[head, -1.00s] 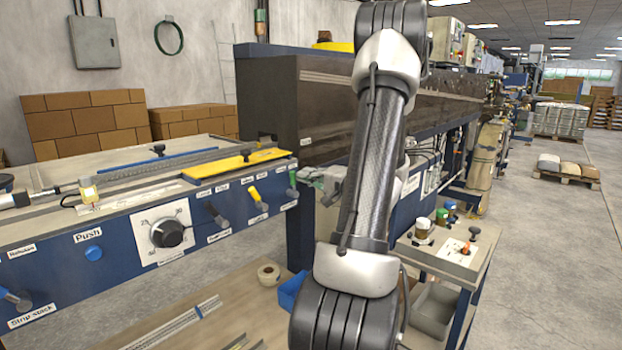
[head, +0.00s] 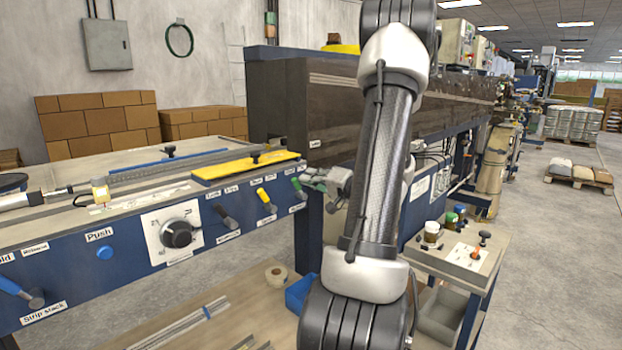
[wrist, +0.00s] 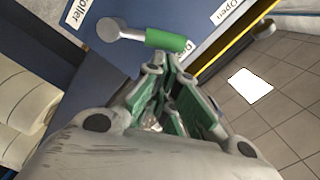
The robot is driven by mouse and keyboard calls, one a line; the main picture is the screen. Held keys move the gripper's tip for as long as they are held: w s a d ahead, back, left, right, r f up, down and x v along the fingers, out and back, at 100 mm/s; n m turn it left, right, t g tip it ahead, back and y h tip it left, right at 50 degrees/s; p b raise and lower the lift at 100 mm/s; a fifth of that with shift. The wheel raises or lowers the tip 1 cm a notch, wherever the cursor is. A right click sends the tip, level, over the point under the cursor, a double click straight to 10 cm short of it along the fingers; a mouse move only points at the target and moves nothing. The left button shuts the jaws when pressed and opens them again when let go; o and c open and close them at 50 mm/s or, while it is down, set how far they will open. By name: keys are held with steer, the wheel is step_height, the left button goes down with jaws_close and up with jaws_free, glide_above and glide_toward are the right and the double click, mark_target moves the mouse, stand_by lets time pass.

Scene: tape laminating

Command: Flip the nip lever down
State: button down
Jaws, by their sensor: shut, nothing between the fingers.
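Three small levers stick out of the blue front panel (head: 130,268) in the head view: a black-handled one (head: 226,216), a yellow-handled one (head: 265,200) and a green-handled one (head: 298,187). Their labels are too small for me to tell which is the nip lever. My gripper (head: 317,182) is just right of the green lever, at the panel's right end. In the wrist view the green-handled lever (wrist: 165,41) lies just beyond the fingertips of my gripper (wrist: 163,68), which are shut and empty. I cannot tell whether they touch its handle.
A blue-handled lever (head: 20,293) is at the panel's left end, with a dial (head: 177,234) and a blue push button (head: 104,252) between. A yellow plate (head: 245,168) lies on top. A small cart (head: 470,262) stands right of my arm.

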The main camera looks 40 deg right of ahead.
steer(key=shift+d+r, duration=0.1)
steer(key=shift+d+r, duration=0.15)
steer(key=shift+d, duration=0.2)
steer(key=s+d+r, duration=0.1)
steer(key=s+d, duration=0.2)
steer(key=s, duration=0.7)
steer(key=shift+s+d+r, duration=0.25)
steer(key=shift+d+r, duration=0.1)
steer(key=shift+d, duration=0.05)
